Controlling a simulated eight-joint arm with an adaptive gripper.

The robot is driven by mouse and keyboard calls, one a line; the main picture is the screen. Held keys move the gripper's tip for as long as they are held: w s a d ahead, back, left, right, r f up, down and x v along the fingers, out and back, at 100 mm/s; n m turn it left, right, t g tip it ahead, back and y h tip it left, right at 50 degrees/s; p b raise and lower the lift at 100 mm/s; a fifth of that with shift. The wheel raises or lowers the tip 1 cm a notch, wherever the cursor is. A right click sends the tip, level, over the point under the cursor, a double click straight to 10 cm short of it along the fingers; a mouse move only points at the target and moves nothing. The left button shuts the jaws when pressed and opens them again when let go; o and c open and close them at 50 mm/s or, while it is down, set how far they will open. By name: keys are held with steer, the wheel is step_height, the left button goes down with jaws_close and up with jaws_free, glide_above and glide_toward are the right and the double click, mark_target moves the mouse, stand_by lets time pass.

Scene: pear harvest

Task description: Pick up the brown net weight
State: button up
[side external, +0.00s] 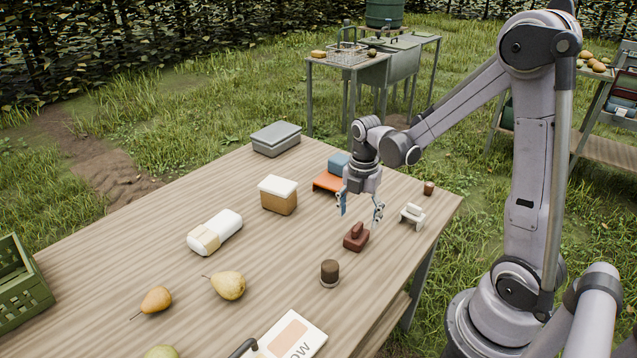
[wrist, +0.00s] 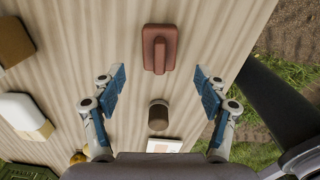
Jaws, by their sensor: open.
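A reddish-brown block with a raised grip on top (side external: 356,238) sits on the wooden table near its right edge. It also shows at the top middle of the wrist view (wrist: 160,48). A dark brown cylinder with a paler base (side external: 330,270) stands a little nearer the camera; the wrist view shows it between and below the fingers (wrist: 158,116). I cannot tell for sure which of these brown things is the net weight. My gripper (side external: 360,211) is open and empty above the table, close over the block and touching nothing. Its blue-padded fingers are spread in the wrist view (wrist: 161,90).
A white stand-like piece (side external: 412,216) and a small brown cup-like piece (side external: 429,188) are right of my gripper. An orange tray (side external: 327,182) with a blue block is behind it. A brown box with a white lid (side external: 278,196), a white bottle-like item (side external: 216,231) and pears (side external: 228,285) lie left.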

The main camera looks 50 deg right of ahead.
mark_target(357, 227)
steer(key=shift+a+f, duration=0.1)
steer(key=shift+f, duration=3.55)
steer(key=c, duration=1.5)
steer(key=shift+r, duration=0.2)
